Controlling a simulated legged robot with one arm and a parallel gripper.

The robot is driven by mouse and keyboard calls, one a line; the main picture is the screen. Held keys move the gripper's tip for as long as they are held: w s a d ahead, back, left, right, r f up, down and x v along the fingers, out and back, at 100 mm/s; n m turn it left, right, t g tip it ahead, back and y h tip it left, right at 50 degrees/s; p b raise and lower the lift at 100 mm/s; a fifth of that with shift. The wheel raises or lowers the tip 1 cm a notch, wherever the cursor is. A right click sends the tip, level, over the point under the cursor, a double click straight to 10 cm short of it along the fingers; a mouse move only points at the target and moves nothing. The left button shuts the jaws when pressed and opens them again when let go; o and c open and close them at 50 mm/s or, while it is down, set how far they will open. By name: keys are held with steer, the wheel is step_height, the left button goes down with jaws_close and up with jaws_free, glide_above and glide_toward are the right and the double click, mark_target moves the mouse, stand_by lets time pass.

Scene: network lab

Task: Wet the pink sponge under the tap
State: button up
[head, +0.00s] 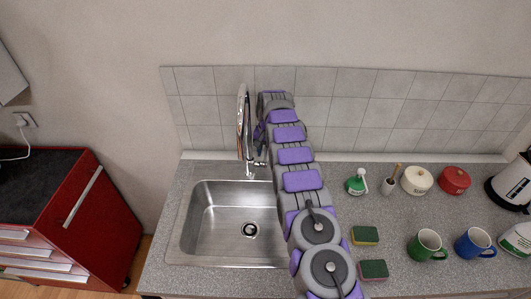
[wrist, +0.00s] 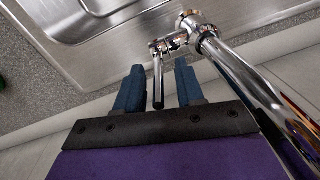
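The chrome tap (head: 244,125) rises behind the steel sink (head: 190,240); it also shows in the wrist view (wrist: 240,75). My gripper (wrist: 158,95) has its two blue fingers apart, with the tap's thin lever (wrist: 158,78) between them. I see gaps on both sides of the lever. In the head view my arm reaches back beside the tap and hides the fingers. A green-topped sponge (head: 374,269) with a reddish lower edge, possibly the pink one, lies on the counter right of my arm. Another green-topped sponge (head: 364,235) with a yellow edge lies behind it.
A green mug (head: 427,245) and a blue mug (head: 475,243) stand right of the sponges. A green bottle (head: 356,182), a brush holder (head: 389,186), a cream pot (head: 416,180) and a red pot (head: 454,180) stand behind. The sink basin looks empty. The tiled wall is close behind the tap.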

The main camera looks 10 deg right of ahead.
steer(key=shift+c, duration=0.3)
jaws_close()
stand_by(1.1)
